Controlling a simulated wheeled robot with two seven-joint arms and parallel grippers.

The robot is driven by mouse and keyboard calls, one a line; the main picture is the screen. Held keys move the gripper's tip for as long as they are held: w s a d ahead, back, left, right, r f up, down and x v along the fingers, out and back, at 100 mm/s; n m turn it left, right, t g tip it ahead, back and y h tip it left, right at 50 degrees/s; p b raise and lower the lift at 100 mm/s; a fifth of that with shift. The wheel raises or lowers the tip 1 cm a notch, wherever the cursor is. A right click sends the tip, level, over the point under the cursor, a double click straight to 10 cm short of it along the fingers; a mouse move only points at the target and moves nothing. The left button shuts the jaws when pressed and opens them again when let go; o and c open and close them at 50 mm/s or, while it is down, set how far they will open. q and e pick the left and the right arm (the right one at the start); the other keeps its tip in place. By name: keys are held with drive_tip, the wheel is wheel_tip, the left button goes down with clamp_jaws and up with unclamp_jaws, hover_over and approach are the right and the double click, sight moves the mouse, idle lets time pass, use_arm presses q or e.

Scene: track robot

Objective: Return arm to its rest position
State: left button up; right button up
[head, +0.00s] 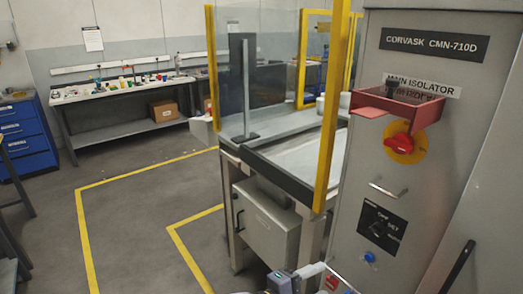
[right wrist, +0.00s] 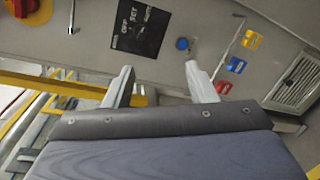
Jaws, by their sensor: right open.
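My right gripper (head: 308,272) is at the bottom edge of the head view, in front of the lower part of the grey cabinet (head: 345,215). In the right wrist view its two pale fingers (right wrist: 159,70) stand apart with nothing between them. A blue button (right wrist: 182,44) and a black selector plate (right wrist: 142,27) lie beyond the fingertips on the cabinet face. Whether the fingertips touch the cabinet cannot be told. My left gripper is not in view.
A red tray (head: 425,112) juts from the cabinet above the red isolator knob (head: 398,146). A glass-guarded station with yellow posts (head: 331,110) stands left of the cabinet. Open floor (head: 130,225) lies left.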

drive_tip(key=s+d+f+m+g+y, duration=0.6)
drive_tip(key=s+d+g+y, duration=0.3)
drive_tip(key=s+d, duration=0.1)
drive_tip(key=s+r+m+t+y, duration=0.6)
drive_tip(key=y, duration=0.2)
drive_tip(key=shift+s+a+r+m+y, duration=0.25)
drive_tip(key=shift+r+m+y, duration=0.15)
idle(0.3)
